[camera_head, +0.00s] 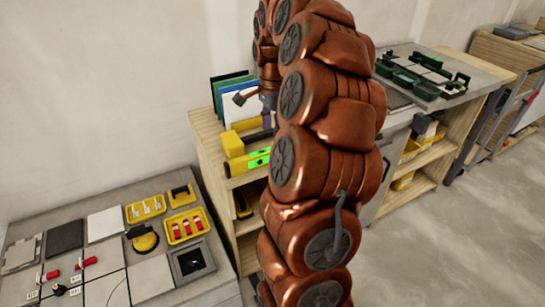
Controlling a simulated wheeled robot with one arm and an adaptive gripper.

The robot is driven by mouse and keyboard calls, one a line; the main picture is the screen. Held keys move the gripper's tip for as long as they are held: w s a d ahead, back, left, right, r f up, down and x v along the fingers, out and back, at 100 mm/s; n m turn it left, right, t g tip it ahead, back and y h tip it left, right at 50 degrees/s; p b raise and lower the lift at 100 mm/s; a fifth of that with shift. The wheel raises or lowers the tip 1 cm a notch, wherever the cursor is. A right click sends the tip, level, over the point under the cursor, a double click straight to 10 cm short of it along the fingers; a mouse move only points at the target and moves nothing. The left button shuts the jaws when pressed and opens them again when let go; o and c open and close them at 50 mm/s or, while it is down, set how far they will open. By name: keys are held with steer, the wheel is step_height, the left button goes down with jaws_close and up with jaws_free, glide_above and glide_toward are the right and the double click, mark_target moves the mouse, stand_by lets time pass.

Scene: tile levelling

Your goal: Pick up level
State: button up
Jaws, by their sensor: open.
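My gripper (256,98) is above and behind the level, partly hidden by my arm. One dark finger sticks out to the left, apart from the level. The gripper is open, and I see nothing held in it.
A yellow block (232,143) stands just behind the level. Upright coloured folders (228,90) stand near the gripper. At left, a grey bench (35,215) holds tiles, yellow trays (185,226) and a suction cup (145,240). Another bench (470,75) stands at right.

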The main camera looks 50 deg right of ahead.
mark_target(259, 158)
steer(key=shift+s+d+f+m, duration=0.1)
steer(key=shift+d+f+m, duration=0.25)
steer(key=shift+d, duration=0.35)
steer(key=shift+a+f+p, duration=0.15)
steer(key=shift+f+p, duration=0.4)
steer(key=shift+f, duration=1.35)
steer(key=shift+a+f+p, duration=0.15)
steer(key=shift+f+p, duration=0.35)
steer(key=shift+f, duration=1.35)
steer(key=shift+c, duration=0.3)
jaws_close()
